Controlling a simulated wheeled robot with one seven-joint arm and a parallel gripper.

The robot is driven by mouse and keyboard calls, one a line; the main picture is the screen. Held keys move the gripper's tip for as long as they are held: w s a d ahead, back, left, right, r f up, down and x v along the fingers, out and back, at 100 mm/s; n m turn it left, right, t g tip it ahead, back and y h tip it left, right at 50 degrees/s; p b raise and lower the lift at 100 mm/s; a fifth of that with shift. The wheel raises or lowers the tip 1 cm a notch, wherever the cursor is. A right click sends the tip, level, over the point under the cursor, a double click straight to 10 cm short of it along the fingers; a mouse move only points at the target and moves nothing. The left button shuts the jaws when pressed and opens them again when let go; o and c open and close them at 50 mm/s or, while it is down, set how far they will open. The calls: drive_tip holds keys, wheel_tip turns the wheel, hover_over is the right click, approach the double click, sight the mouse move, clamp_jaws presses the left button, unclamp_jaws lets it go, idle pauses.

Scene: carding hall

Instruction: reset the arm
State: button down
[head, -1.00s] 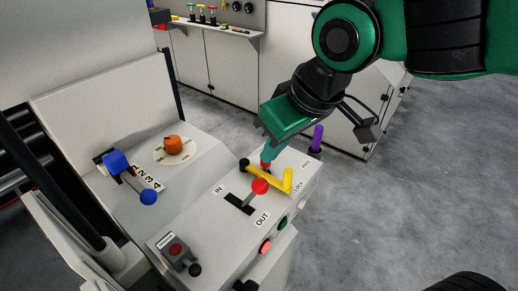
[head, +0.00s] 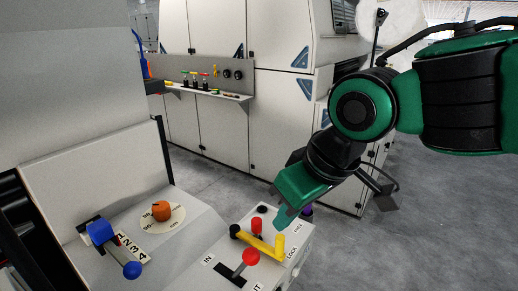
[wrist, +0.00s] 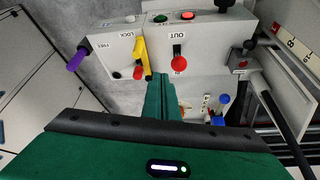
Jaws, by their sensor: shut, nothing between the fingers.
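My green gripper (head: 281,220) is shut and empty, pointing down over the far right part of the grey control console (head: 205,232). Its closed fingers also show in the wrist view (wrist: 164,90). In the head view the fingertips appear just right of a small red peg (head: 257,226) and above the yellow lever (head: 262,244). Whether they touch anything is hard to tell. The yellow lever's upright end is beside the LOCK label. A red-knobbed lever (head: 250,258) stands in the IN/OUT slot. A purple handle (wrist: 76,61) is partly hidden behind my gripper in the head view.
A blue lever (head: 101,232) by a numbered scale and an orange knob (head: 161,211) are on the console's left. Green (wrist: 160,18) and red (wrist: 187,16) buttons show in the wrist view. White cabinets (head: 283,125) stand behind. Grey floor is clear at right.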

drive_tip(key=w+d+f+m+h, duration=0.1)
drive_tip(key=d+f+m, duration=0.2)
drive_tip(key=d, duration=0.7)
drive_tip(key=w+d+f+m+h, duration=0.15)
drive_tip(key=d+m, duration=0.25)
drive_tip(key=d, duration=0.6)
drive_tip(key=s+d+f+m+g, duration=0.2)
drive_tip(key=s+d+f+m, duration=0.1)
drive_tip(key=s+d, duration=0.3)
drive_tip(key=s+d+f+m+g, duration=0.1)
drive_tip(key=s+d+f+m, duration=0.2)
drive_tip(key=s+d, duration=0.3)
drive_tip(key=d+m, duration=0.1)
drive_tip(key=d, duration=0.2)
drive_tip(key=shift+s+f+g, duration=0.15)
drive_tip(key=shift+f+g, duration=0.05)
drive_tip(key=shift+g, duration=0.2)
drive_tip(key=shift+h, duration=0.25)
